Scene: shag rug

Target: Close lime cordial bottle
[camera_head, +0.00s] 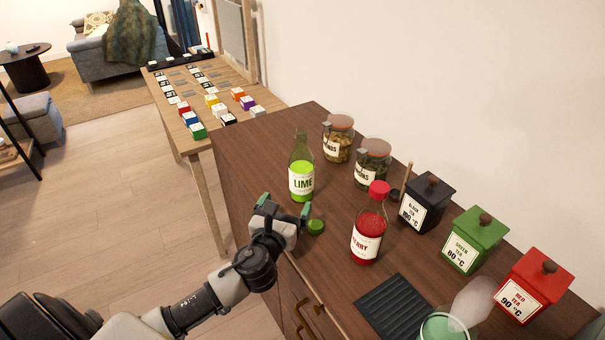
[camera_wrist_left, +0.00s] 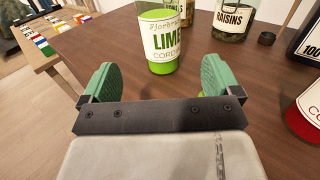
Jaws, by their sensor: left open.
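The lime cordial bottle (camera_head: 301,181) stands upright on the brown cabinet top, uncapped, with a bright green lower part and a white label. Its lower part shows in the left wrist view (camera_wrist_left: 162,42), beyond my fingers; its neck is out of that picture. A green cap (camera_head: 316,227) lies on the cabinet in front of the bottle, right beside my gripper. In the wrist view it is mostly hidden behind the right finger. My left gripper (camera_head: 281,207) is open with green finger pads and empty, short of the bottle; it also shows in the wrist view (camera_wrist_left: 159,80). My right gripper is not in view.
A red-capped cordial bottle (camera_head: 368,225) stands right of the cap. Two glass jars (camera_head: 339,142) (camera_head: 372,166) stand behind, with black, green (camera_head: 475,240) and red tea boxes along the wall. A dark ribbed mat (camera_head: 393,307) lies near the front. Cabinet top left of the lime bottle is clear.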

